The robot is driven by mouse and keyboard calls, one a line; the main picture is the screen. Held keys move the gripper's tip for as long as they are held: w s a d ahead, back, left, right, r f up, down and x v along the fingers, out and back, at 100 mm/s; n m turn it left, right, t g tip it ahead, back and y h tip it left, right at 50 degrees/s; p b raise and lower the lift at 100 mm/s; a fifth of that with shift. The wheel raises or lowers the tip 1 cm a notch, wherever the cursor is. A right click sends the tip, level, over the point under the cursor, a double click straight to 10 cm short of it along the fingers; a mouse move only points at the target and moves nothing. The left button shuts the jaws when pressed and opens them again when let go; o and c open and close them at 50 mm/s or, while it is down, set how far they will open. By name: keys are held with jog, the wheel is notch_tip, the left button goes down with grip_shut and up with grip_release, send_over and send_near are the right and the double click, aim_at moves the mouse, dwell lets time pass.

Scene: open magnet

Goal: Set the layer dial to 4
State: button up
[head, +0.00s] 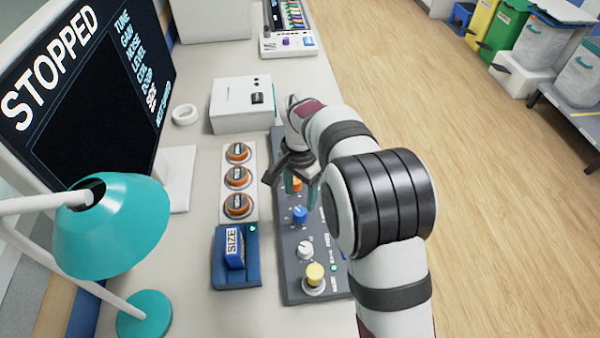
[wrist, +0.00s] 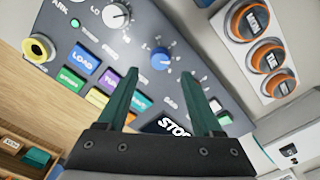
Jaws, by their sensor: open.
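The grey control panel (head: 285,270) lies along the bench, with a row of knobs: orange (head: 297,184), blue (head: 300,214), white (head: 305,249) and a yellow one (head: 314,272) at the near end. I cannot read which knob is the layer dial or what number it points to. In the wrist view, the blue knob (wrist: 160,58) has a scale around it and the white knob (wrist: 117,15) lies up and left. My gripper (wrist: 161,74) is open and empty above the panel, its teal fingers apart, with the blue knob just beyond the fingertips. The right finger hides part of the panel.
Three round orange knobs (head: 238,178) stand left of the panel, above a blue box marked SIZE (head: 235,275). Coloured buttons including LOAD (wrist: 82,58) lie on the panel. A teal lamp (head: 115,225) and a screen reading STOPPED (head: 90,85) are at the left.

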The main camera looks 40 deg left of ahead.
aim_at(302, 212)
notch_tip(302, 212, up, 10)
jog(key=shift+f, duration=0.15)
jog(key=s+d+r+m, duration=0.1)
jog(key=d+r, duration=0.2)
jog(key=d, duration=0.7)
jog(key=s+d+r+m, duration=0.1)
jog(key=d+r, duration=0.2)
jog(key=d, duration=0.7)
jog(key=s+d+f+m+y, duration=0.1)
jog(key=s+d+f, duration=0.1)
jog(key=s+d, duration=0.4)
jog(key=s+d+f+m, duration=0.1)
jog(key=s+d+f, duration=0.2)
jog(key=s+d, duration=0.4)
jog(key=s, duration=0.3)
jog(key=shift+d+m+y, duration=0.25)
jog(key=shift+m+y, duration=0.05)
jog(key=shift+y, duration=0.1)
